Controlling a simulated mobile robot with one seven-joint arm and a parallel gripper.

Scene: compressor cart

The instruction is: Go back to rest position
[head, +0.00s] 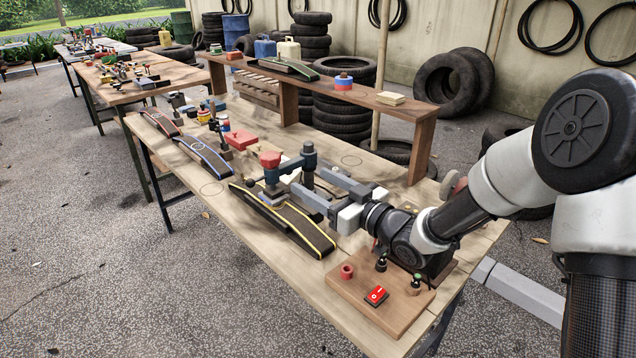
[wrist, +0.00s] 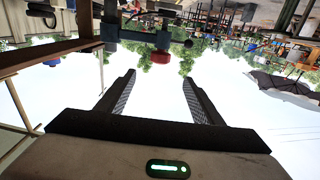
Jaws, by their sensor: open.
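My gripper (head: 308,182) is open, with its two grey fingers apart and nothing between them. It reaches left over the near part of the wooden bench (head: 205,190). In the wrist view the gripper (wrist: 160,78) shows its two dark fingers spread, with bright background between them. A dark blue-grey fixture with an upright post (head: 309,160) stands close beyond the fingertips. A red knob (head: 270,159) is at the left of this fixture. In the wrist view the knob (wrist: 134,60) appears above and apart from the fingers. I cannot tell whether the fingers touch the fixture.
Black curved strips with yellow edges (head: 308,232) lie below my gripper. A wooden board (head: 352,298) with a red switch (head: 376,295) sits at the bench's near end. A raised shelf (head: 345,91) runs along the back. Open paved floor (head: 90,260) lies left.

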